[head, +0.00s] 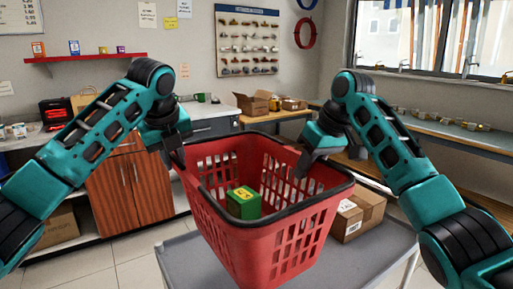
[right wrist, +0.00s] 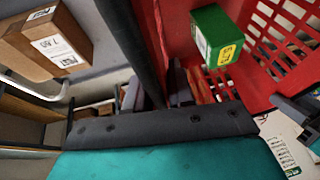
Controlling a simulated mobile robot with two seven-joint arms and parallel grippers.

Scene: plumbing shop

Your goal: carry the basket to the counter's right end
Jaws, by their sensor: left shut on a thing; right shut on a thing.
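The red basket (head: 265,240) with a dark rim is in the middle of the head view, upright and slightly turned. A green box (head: 243,203) with a yellow label lies inside it. My left gripper (head: 177,158) is shut on the basket's left rim. My right gripper (head: 306,165) is shut on its far right rim. The right wrist view also shows the red basket wall (right wrist: 177,30) and the green box (right wrist: 215,38). A counter (head: 214,111) with wooden cabinet doors runs along the back wall at the left.
A grey cart top (head: 190,262) lies below the basket; I cannot tell whether they touch. A cardboard box (head: 357,213) stands on it at the right. A workbench (head: 440,130) with small parts runs under the window. Tiled floor (head: 110,255) shows at the left.

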